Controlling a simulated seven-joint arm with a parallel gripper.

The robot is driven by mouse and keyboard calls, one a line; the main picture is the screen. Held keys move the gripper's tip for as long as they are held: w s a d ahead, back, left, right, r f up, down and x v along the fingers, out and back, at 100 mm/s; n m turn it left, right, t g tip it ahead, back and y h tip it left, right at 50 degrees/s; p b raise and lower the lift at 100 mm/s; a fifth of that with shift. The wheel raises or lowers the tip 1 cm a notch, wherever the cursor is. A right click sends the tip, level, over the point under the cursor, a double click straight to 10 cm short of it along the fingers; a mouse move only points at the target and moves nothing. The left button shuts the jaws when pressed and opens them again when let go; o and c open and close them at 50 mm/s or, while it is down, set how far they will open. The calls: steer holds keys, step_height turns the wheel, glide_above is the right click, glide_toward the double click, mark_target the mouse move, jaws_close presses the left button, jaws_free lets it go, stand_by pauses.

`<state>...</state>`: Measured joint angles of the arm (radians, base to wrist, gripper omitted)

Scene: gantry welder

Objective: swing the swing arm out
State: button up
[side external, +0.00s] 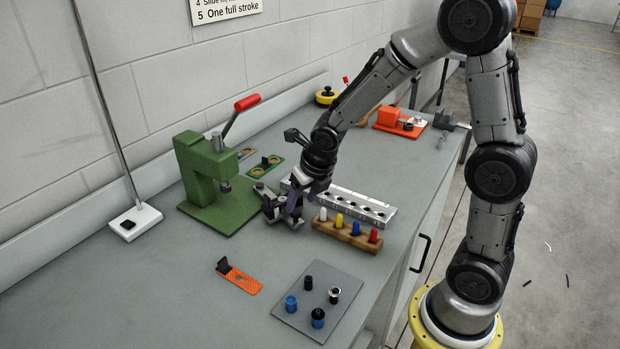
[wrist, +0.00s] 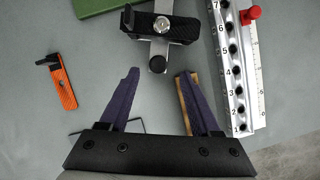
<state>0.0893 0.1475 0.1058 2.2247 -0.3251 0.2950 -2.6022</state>
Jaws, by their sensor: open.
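In the wrist view, a small fixture has a black block with a round silver knob (wrist: 161,24). A short metal arm, which looks like the swing arm (wrist: 157,48), extends from under it toward my gripper and ends in a black knob (wrist: 157,64). My gripper (wrist: 159,74) is open, its two purple fingers apart. The black knob appears between and just beyond the fingertips; I cannot tell whether anything touches. In the side view, my gripper (side external: 286,208) is low over the bench beside the dark fixture (side external: 268,199), partly hiding it.
A green press (side external: 210,185) stands left of the fixture. A silver numbered rail (wrist: 237,75) and a wooden rack with coloured pegs (side external: 347,238) lie to the right. An orange tool (side external: 240,280) and a grey plate with cylinders (side external: 290,317) are in front, with clear bench between.

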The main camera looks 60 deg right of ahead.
steer(key=v, duration=1)
steer(key=shift+r, duration=0.25)
steer(key=shift+r, duration=0.1)
steer(key=s+a+r+m+t, duration=0.2)
steer(key=s+r+m, duration=0.4)
steer(key=s+m, duration=0.15)
steer(key=s+a+f+m, duration=0.1)
steer(key=s+m, duration=0.4)
steer(key=m, duration=0.7)
steer(key=s+a+f+m+y, duration=0.1)
steer(key=s+m, duration=0.4)
steer(key=m, duration=0.7)
steer(key=shift+s+a+f+m+g, duration=0.15)
steer(key=shift+s+f+m+g, duration=0.15)
steer(key=shift+f+m+g, duration=0.1)
steer(key=shift+r, duration=0.1)
